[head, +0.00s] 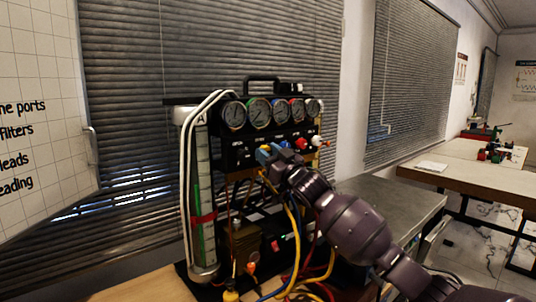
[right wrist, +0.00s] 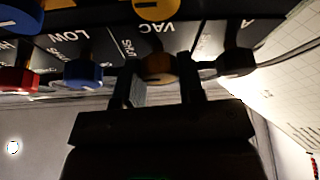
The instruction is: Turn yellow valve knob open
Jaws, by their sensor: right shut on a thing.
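The yellow valve knob (right wrist: 158,66) sits under the VAC label in the right wrist view, looking dark amber in shadow. My right gripper (right wrist: 160,84) has one finger on each side of it and is shut on it. In the head view my right gripper (head: 268,155) is at the front of the gauge rig (head: 238,153) and hides the yellow knob. The knob's exact turn angle is hard to read. My left gripper is not in view.
A blue knob (right wrist: 83,72) and a black knob (right wrist: 237,62) flank the yellow one closely. A red knob (head: 301,143) is farther right on the rig in the head view. Loose hoses (head: 294,245) hang below my right arm. A workbench (head: 480,170) stands at right.

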